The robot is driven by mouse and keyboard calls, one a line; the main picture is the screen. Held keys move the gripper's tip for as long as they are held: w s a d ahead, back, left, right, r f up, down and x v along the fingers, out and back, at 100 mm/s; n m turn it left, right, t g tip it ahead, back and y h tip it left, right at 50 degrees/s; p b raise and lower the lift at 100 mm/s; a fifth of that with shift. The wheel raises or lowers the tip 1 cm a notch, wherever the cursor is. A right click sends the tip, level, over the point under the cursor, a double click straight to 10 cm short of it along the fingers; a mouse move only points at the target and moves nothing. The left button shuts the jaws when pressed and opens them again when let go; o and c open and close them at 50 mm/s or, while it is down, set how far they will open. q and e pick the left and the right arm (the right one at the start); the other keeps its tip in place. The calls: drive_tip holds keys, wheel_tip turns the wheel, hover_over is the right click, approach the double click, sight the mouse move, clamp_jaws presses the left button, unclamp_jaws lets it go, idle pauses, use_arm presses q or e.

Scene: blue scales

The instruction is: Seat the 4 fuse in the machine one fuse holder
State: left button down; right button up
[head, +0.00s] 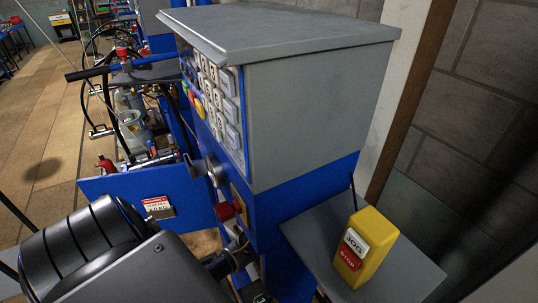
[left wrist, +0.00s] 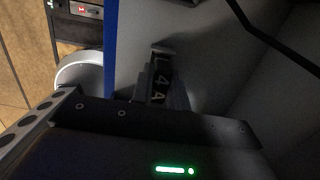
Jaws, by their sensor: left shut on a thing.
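My left gripper (left wrist: 158,92) shows in the left wrist view, shut on a dark fuse (left wrist: 161,70) whose pale marking appears to read "4A". The fuse sits between the fingers, in front of a grey surface in shadow. In the head view my left arm comes in from the lower left and reaches to the lower front of the blue and grey machine (head: 318,120). The fingers and the fuse are hidden there. I cannot make out the fuse holder in either view, nor whether the fuse touches it. My right gripper is not in view.
A blue panel (head: 120,187) with a red and white label (head: 158,207) stands out to the left. A red knob (head: 226,211) is on the machine's front. A yellow JOG/STOP box (head: 364,236) sits on a grey shelf (head: 318,233) at the right. Hoses and glassware are behind.

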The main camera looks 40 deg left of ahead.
use_arm(q)
drive_tip(key=shift+f, duration=0.15)
drive_tip(key=c, duration=1.4)
unclamp_jaws()
drive_tip(key=shift+o, duration=0.2)
drive_tip(key=r+p, duration=0.1)
drive_tip(key=r, duration=0.1)
drive_tip(key=r+p, duration=0.1)
drive_tip(key=r, duration=0.2)
drive_tip(key=d+r+p, duration=0.1)
drive_tip(key=r, duration=0.1)
drive_tip(key=shift+s+r, duration=0.15)
drive_tip(key=shift+r, duration=0.25)
drive_tip(key=shift+a, duration=0.1)
